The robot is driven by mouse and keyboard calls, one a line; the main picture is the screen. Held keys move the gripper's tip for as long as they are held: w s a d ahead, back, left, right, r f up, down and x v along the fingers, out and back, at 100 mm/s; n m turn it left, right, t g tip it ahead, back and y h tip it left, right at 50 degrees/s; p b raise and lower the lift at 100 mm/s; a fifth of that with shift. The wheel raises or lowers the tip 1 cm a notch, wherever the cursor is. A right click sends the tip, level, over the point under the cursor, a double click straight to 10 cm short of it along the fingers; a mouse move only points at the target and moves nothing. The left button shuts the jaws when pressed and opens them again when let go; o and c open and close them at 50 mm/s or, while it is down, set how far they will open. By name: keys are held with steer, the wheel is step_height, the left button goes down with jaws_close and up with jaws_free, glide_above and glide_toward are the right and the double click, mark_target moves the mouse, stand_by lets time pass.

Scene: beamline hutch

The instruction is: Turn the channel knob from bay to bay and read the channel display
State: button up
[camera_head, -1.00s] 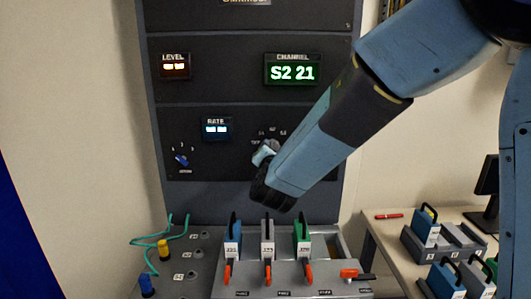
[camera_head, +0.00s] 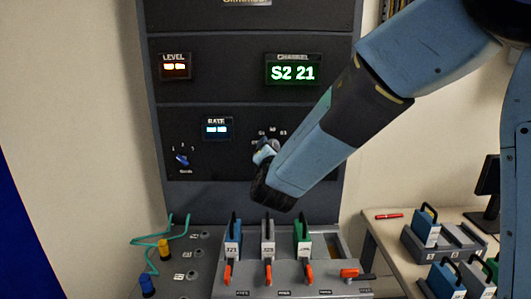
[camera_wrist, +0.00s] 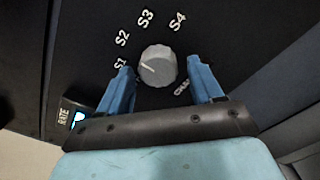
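The grey channel knob (camera_wrist: 158,66) sits on the dark panel in the wrist view, with labels S1, S2, S3 and S4 in an arc around it. Its white pointer line faces left, toward the S1 and S2 side; I cannot tell exactly which mark. My gripper (camera_wrist: 159,68) is open, with one blue finger on each side of the knob and a visible gap to both. The green channel display (camera_head: 292,73) reads S2 21.
The level display (camera_head: 175,66), the rate display (camera_head: 216,129) and a small blue knob (camera_head: 182,160) are on the same rack. Below, a grey console (camera_head: 225,286) carries several handled modules and orange levers. A side table (camera_head: 388,228) stands at the right.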

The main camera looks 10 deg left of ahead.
steer(key=shift+s, duration=0.1)
steer(key=v, duration=1.3)
steer(key=shift+s+d, duration=0.2)
steer(key=w+d+r+m+g+h, duration=0.1)
steer(key=d+m+g+h, duration=0.2)
steer(key=d+m+h, duration=0.7)
steer(key=d+m+g+h, duration=0.2)
steer(key=d+m+g, duration=0.15)
steer(key=d, duration=1.35)
steer(key=s+d+m+g+y, duration=0.1)
steer(key=s+d+m+y, duration=0.1)
steer(key=s+m, duration=0.2)
steer(key=s+d+m+g+y, duration=0.2)
steer(key=s+d+m+y, duration=0.1)
steer(key=m, duration=0.3)
steer(key=s+d+m+g+y, duration=0.2)
steer(key=s+d+m+y, duration=0.1)
steer(key=s+m, duration=0.3)
steer(key=shift+g, duration=0.25)
